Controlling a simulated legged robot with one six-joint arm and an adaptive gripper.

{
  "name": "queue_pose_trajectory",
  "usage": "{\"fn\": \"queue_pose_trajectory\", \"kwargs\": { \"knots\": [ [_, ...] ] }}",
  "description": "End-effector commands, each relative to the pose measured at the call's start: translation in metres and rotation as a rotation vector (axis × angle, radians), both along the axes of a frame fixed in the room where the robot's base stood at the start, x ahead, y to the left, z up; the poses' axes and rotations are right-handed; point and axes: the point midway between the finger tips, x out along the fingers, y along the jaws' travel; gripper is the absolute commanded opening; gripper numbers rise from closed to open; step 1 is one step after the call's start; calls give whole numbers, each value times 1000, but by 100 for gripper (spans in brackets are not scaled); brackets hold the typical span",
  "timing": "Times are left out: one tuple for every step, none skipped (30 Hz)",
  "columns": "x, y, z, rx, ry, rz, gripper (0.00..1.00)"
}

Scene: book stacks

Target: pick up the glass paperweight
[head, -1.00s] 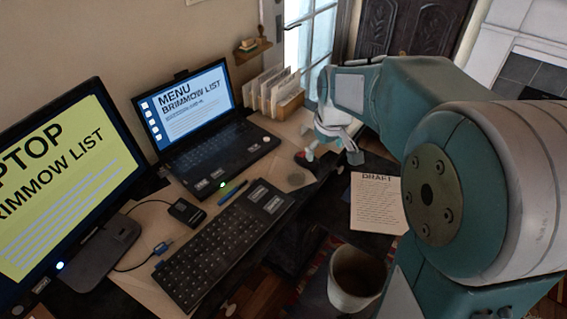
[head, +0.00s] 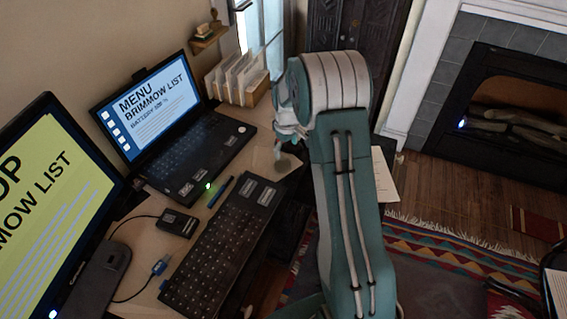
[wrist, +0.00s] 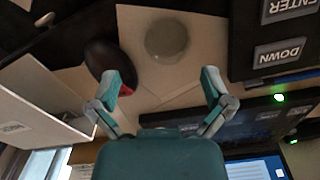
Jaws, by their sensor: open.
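The glass paperweight (wrist: 166,40) is a round, clear, greyish disc lying on the tan desk top in the wrist view. It lies beyond my fingertips and roughly centred between them, with a visible gap. My gripper (wrist: 168,84) is open and empty, with its two teal-tipped fingers spread apart. In the head view my gripper (head: 284,143) hangs over the desk's right side, partly hidden by my arm. The paperweight (head: 285,165) shows there only faintly, close to the fingers.
A dark red and black rounded object (wrist: 110,62) sits left of the paperweight in the wrist view. The keyboard (head: 222,248), pen (head: 221,192) and laptop (head: 195,150) lie to its left in the head view. A file holder (head: 238,80) stands behind.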

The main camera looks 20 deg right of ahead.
Motion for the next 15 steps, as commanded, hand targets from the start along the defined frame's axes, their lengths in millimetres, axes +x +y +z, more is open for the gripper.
{"fn": "queue_pose_trajectory", "kwargs": {
  "knots": [
    [0, 1, -6, 0, 2, 2, 100],
    [0, 2, -9, -1, 2, 2, 100],
    [0, 2, -12, -1, 0, 2, 100],
    [0, 3, -13, -2, 0, 2, 100],
    [0, 3, -14, -2, -1, 2, 100],
    [0, 3, -17, -2, -1, 2, 100],
    [0, 3, -18, -1, 0, 2, 100],
    [0, 3, -21, 0, 1, 2, 100],
    [0, 3, -26, 0, 2, 2, 100],
    [1, 3, -30, 0, 2, 2, 100],
    [1, 3, -35, 0, 2, 2, 100],
    [1, 3, -41, 1, 3, 2, 100],
    [1, 3, -47, 1, 4, 2, 100],
    [2, 3, -52, 2, 3, 1, 100],
    [2, 3, -58, 2, 2, 1, 100]
  ]
}}
